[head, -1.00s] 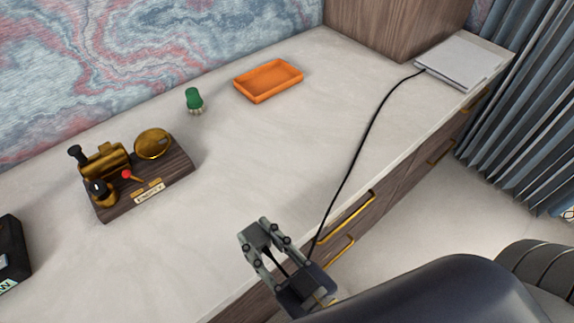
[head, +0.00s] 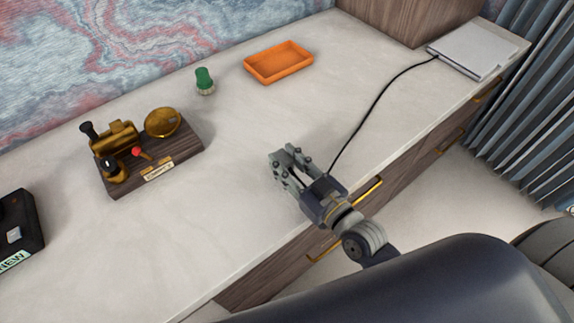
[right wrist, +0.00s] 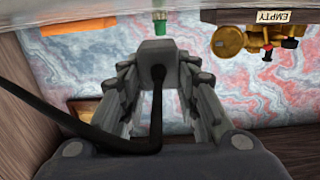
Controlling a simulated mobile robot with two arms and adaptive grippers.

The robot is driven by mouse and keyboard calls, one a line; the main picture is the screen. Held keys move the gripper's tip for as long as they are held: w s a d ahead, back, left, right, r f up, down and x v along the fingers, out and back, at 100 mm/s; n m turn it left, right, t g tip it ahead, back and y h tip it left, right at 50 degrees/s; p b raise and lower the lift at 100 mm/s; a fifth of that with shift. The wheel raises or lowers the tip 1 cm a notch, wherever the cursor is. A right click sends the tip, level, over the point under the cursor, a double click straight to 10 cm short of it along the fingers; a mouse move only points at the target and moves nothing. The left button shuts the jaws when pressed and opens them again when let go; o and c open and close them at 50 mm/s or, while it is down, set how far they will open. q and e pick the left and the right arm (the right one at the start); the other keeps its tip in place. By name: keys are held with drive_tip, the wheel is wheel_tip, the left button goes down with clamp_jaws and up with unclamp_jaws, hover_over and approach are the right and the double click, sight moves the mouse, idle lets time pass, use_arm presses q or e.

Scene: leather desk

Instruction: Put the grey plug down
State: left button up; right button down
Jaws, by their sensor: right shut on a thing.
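The grey plug (right wrist: 158,50) is held between the fingertips of my right gripper (head: 286,155), which is shut on it. In the right wrist view the plug is a grey block with a black cable (right wrist: 157,100) running back from it between the fingers. In the head view the gripper is over the front part of the desk, and the plug is largely hidden among the fingers. I cannot tell whether the plug touches the desk top. The cable (head: 373,106) runs to a flat grey device (head: 472,48) at the right. My left gripper is not in view.
On the pale desk (head: 235,215) are an orange tray (head: 278,63), a green-topped object (head: 204,80), a wooden stand with brass parts (head: 155,155) and a black box (head: 18,225). A wooden cabinet (head: 405,18) stands at the back. The desk between gripper and tray is clear.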

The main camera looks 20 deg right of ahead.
drive_tip(key=shift+f, duration=0.8)
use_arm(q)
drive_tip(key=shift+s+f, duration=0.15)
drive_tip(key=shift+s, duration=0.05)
use_arm(e)
drive_tip(key=shift+f+b, duration=0.3)
drive_tip(key=shift+f, duration=0.3)
drive_tip(key=c, duration=1.2)
unclamp_jaws()
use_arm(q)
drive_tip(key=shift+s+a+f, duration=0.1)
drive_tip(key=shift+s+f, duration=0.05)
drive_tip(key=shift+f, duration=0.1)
use_arm(e)
drive_tip(key=shift+r, duration=0.1)
